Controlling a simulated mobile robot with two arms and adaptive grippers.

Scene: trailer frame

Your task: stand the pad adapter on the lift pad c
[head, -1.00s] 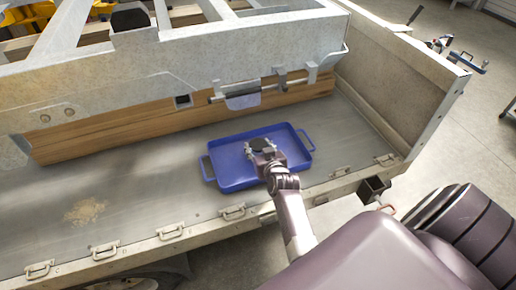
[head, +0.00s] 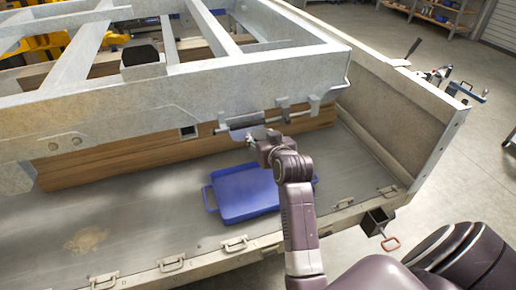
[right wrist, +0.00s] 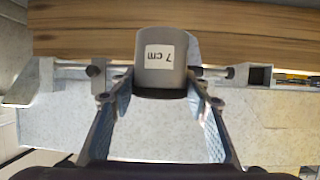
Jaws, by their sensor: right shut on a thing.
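My right gripper (head: 262,138) is shut on the pad adapter (right wrist: 165,62), a grey cylinder with a dark lower rim and a white "7 cm" label in the right wrist view. The two fingers hold its sides. In the head view the adapter is hard to make out at the gripper. The gripper is above the far part of the blue tray, in front of the frame's side beam. A black-topped pad (head: 140,55) sits behind that beam, to the left of the gripper; no letter on it is readable. My left gripper is not in view.
The blue tray (head: 248,192) lies on the grey trailer bed (head: 150,215). The metal side beam (head: 110,115), with a latch rod (head: 268,122) and wooden beam (head: 110,160), stands between the tray and the black pad. The bed left of the tray is clear.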

